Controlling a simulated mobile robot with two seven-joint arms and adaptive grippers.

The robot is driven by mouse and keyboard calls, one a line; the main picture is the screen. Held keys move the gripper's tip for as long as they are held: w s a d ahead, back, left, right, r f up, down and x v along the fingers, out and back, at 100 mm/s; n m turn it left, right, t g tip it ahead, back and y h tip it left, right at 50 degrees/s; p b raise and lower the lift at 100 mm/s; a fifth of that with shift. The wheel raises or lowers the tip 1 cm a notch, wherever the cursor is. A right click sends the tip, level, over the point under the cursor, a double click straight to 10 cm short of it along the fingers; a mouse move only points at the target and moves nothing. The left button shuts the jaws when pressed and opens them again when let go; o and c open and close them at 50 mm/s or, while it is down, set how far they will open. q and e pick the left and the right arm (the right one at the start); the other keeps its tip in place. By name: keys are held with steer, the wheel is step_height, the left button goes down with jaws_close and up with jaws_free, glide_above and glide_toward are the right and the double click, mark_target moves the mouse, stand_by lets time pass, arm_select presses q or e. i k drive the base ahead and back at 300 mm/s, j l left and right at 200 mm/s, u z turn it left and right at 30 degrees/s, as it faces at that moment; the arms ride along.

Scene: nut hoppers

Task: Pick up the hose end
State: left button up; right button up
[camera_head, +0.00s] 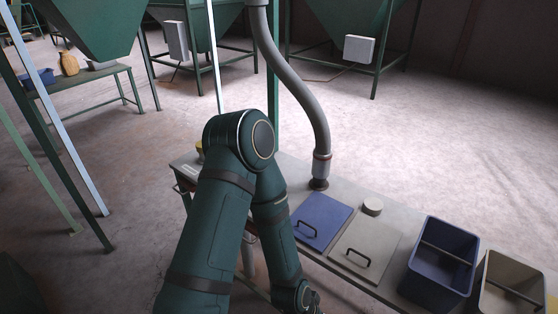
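A thick grey hose (306,95) hangs from above and curves down to the bench. I cannot tell whether the end is fixed to the fitting. One arm of mine, which seems to be the left, rises from the bottom left of centre, bends at the elbow and runs down to the bottom edge. Its wrist shows there, left of the lids and well below the hose end; its gripper is not clearly visible. My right gripper is out of view.
The grey bench (345,187) carries a blue lid (321,215) and a beige lid (362,250) with handles, a small round pale object (373,206), a blue bin (435,262) and a beige bin (510,284). Green hopper frames stand behind. Open floor lies beyond the bench.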

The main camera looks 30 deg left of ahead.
mark_target(321, 166)
steer(key=u, duration=0.7)
